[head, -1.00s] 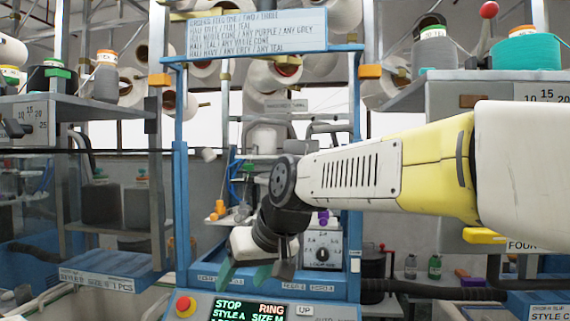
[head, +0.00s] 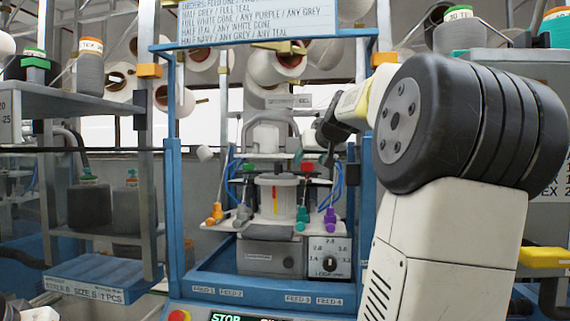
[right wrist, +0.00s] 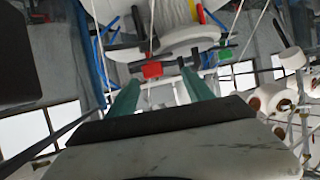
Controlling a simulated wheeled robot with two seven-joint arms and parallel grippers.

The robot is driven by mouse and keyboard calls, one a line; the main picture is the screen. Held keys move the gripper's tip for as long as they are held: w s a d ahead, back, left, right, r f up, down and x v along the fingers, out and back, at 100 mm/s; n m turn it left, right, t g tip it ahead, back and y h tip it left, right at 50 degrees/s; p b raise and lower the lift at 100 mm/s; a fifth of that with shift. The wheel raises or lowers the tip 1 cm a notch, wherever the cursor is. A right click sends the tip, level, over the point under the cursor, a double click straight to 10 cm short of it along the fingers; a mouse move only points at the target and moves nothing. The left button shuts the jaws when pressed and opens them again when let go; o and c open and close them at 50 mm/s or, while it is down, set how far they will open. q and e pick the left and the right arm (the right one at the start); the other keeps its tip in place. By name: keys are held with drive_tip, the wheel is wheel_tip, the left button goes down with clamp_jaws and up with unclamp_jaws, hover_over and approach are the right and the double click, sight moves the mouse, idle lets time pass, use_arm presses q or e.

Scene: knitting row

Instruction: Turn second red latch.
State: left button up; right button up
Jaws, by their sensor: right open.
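A red latch (head: 307,166) sits on the upper ring of the knitting machine (head: 275,200), right of its white cylinder; a green latch (head: 250,168) sits on the left. I make out only one red latch. My right gripper (head: 327,158) is just right of the red latch, small and partly dark in the head view. In the right wrist view my right gripper (right wrist: 163,77) has its two teal fingers spread. The red latch (right wrist: 153,70) shows between and just beyond the fingertips; contact cannot be told. The green latch (right wrist: 226,53) is to the right. My left gripper is out of view.
Orange (head: 214,213), teal (head: 301,218) and purple (head: 330,220) feeders stand around the machine's lower plate. A dial box (head: 330,257) is at front right. Blue frame posts (head: 174,200) flank the machine. Yarn cones fill shelves on both sides. Thin strands run down near the latches.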

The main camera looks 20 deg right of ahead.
sight(307, 171)
drive_tip(key=shift+h, duration=0.3)
drive_tip(key=w+d, duration=0.1)
drive_tip(key=w, duration=0.1)
drive_tip(key=w+d+f, duration=0.1)
drive_tip(key=w, duration=0.2)
drive_tip(key=w+d, duration=0.1)
drive_tip(key=w, duration=0.2)
drive_tip(key=shift+f, duration=0.4)
clamp_jaws()
drive_tip(key=shift+a, duration=0.1)
